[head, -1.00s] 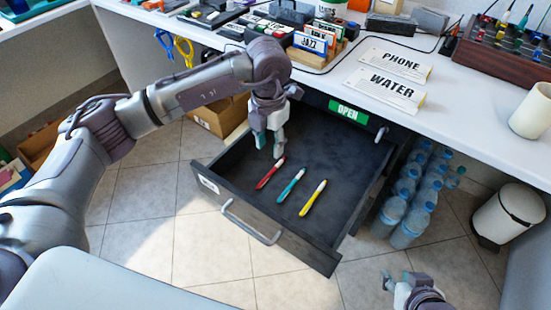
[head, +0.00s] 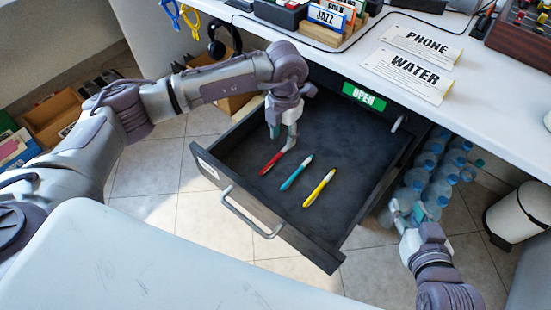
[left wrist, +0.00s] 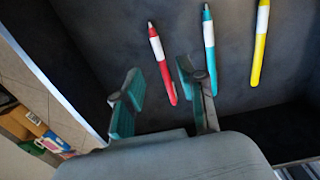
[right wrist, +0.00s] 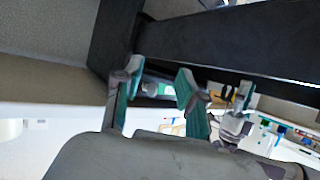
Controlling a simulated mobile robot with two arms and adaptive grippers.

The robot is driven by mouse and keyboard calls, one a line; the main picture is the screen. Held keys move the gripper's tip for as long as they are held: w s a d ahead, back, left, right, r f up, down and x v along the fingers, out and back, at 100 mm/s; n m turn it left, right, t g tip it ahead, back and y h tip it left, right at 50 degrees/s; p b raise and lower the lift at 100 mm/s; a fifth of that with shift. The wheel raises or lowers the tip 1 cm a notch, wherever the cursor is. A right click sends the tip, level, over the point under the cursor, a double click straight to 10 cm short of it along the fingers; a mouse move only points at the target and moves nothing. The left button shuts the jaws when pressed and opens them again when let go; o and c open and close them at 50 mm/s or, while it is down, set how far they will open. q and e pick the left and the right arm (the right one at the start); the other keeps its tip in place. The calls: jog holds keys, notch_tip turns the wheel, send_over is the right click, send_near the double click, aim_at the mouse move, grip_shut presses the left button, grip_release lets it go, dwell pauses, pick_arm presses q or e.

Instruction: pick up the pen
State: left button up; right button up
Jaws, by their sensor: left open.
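Three pens lie apart in the open dark drawer (head: 235,187): a red pen (head: 271,164), a teal pen (head: 296,173) and a yellow pen (head: 320,187). My left gripper (head: 282,136) is open over the drawer, above the far end of the red pen. In the left wrist view, the red pen (left wrist: 161,62) lies between the lines of the two fingers (left wrist: 160,78), nearer the right finger. The teal pen (left wrist: 209,45) and yellow pen (left wrist: 260,45) are further right there. My right gripper (head: 405,216) is open and empty, outside the drawer on the right.
The white desk (head: 455,105) is above the drawer, with PHONE (head: 422,42) and WATER (head: 408,75) signs. Water bottles (head: 440,165) stand under it, near my right gripper. A white bin (head: 517,213) stands at the right. Tiled floor lies free in front of the drawer.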

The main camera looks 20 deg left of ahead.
aim_at(283, 149)
pick_arm(q)
jog(key=f, duration=0.2)
jog(key=f+b, duration=0.1)
jog(key=f, duration=0.1)
jog(key=shift+w+f, duration=0.2)
jog(key=shift+f, duration=0.25)
grip_shut()
pick_arm(e)
notch_tip(283, 149, up, 6)
jog(key=w+a+t+y, duration=0.1)
jog(key=w+t, duration=0.1)
jog(key=t, duration=0.2)
jog(key=shift+w+a+r, duration=0.15)
jog(key=shift+w+a, duration=0.15)
